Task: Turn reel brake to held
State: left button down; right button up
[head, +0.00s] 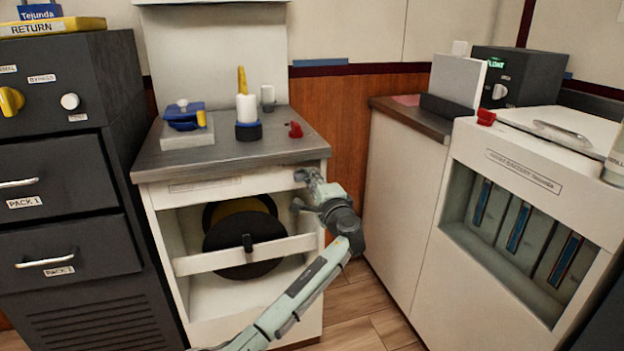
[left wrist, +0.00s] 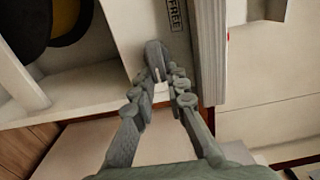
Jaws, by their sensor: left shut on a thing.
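The reel brake (left wrist: 155,54) is a grey rounded lever or knob on the white cabinet front, beside a label (left wrist: 175,15) reading FREE in the left wrist view. My left gripper (left wrist: 162,80) is shut on it, one finger on each side. In the head view my left gripper (head: 302,190) is at the upper right of the cabinet front and hides the brake there. The reel (head: 235,262), dark with a yellow part, sits in the cabinet's open bay behind a white crossbar (head: 215,258). My right gripper is not in view.
The grey cabinet top (head: 230,158) holds a blue clamp-like item (head: 182,118), a white cylinder (head: 246,108) and a red piece (head: 296,130). A dark drawer unit (head: 70,185) stands left. A white battery cabinet (head: 480,240) stands right, with floor (head: 365,300) free between.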

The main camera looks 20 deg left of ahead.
pick_arm(q)
jog(key=c, duration=1.5)
grip_release()
jog(key=shift+c, duration=0.2)
jog(key=v, duration=1.2)
jog(key=s+a+f+n+g+h, duration=0.1)
jog(key=s+a+f+g, duration=0.2)
jog(key=f, duration=0.5)
jog(key=s+a+f+n+g+h, duration=0.1)
jog(key=s+a+f+n, duration=0.15)
jog(key=s+f, duration=0.4)
jog(key=s+a+f+n+g+h, duration=0.1)
jog(key=s+a+f+g+h, duration=0.2)
jog(key=f, duration=0.5)
jog(key=s+a+f+n+g+h, duration=0.1)
jog(key=s+f, duration=0.5)
jog(key=s, duration=0.6)
jog(key=s+a+f+n+g+h, duration=0.2)
jog(key=s+f, duration=0.4)
jog(key=s, duration=0.7)
jog(key=shift+a+f+n+g+h, duration=0.25)
jog(key=shift+a+n+g, duration=0.25)
jog(key=shift+n+g, duration=0.6)
